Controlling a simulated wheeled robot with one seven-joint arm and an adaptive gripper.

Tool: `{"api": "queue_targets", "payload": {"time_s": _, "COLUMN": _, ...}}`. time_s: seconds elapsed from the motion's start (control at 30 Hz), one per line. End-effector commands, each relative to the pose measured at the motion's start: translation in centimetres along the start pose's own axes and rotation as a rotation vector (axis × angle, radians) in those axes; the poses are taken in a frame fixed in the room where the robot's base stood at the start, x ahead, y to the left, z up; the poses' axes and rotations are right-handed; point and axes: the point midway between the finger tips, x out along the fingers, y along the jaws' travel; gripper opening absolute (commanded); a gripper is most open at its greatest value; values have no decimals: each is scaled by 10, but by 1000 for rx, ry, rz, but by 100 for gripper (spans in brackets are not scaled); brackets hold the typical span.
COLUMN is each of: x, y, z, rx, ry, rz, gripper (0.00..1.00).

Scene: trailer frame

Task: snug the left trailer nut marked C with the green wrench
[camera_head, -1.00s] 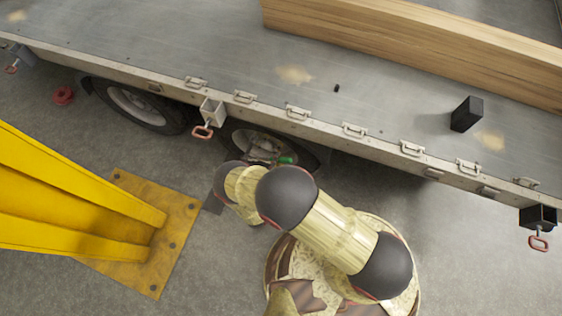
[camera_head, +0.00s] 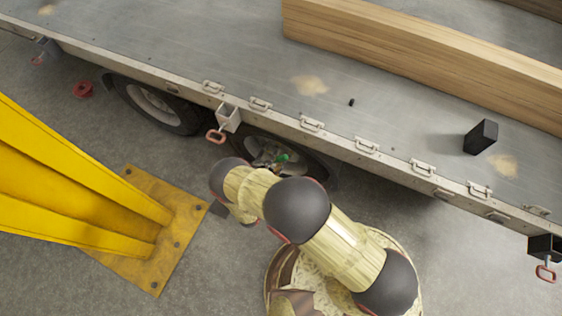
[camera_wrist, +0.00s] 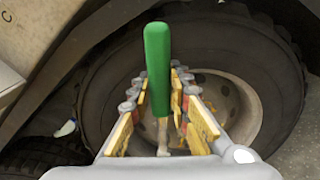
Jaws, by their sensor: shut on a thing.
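The green wrench (camera_wrist: 157,65) is between my gripper's fingers (camera_wrist: 160,88) in the wrist view, its green handle pointing up in the picture. The lower metal part runs down between the fingers, and its far end cannot be made out. In the head view the green wrench (camera_head: 282,158) shows small and tilted in front of a trailer wheel, and my arm hides much of my gripper (camera_head: 266,160). A mark C (camera_wrist: 7,16) is on a pale surface at the upper left of the wrist view. I cannot make out the nut it names.
The trailer wheel (camera_wrist: 275,75) fills the background behind the wrench. The trailer deck (camera_head: 240,55) overhangs the wheels, with red-handled clamps (camera_head: 216,137) along its edge. A yellow post on a bolted plate (camera_head: 178,215) stands at the left, close to my arm.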

Motion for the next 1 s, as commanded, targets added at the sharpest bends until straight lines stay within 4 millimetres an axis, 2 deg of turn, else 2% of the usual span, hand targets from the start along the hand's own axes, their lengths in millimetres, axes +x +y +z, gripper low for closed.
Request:
{"api": "queue_targets", "payload": {"time_s": 0.3, "x": 0, "y": 30, "z": -2, "rx": -127, "ry": -2, "rz": -2, "gripper": 0}}
{"api": "queue_targets", "payload": {"time_s": 0.47, "x": 0, "y": 37, "z": -3, "rx": -161, "ry": -2, "rz": -3, "gripper": 0}}
{"api": "queue_targets", "payload": {"time_s": 0.7, "x": 0, "y": 59, "z": -9, "rx": -267, "ry": -2, "rz": -5, "gripper": 0}}
{"api": "queue_targets", "payload": {"time_s": 1.0, "x": 0, "y": 76, "z": -15, "rx": -354, "ry": -2, "rz": -9, "gripper": 0}}
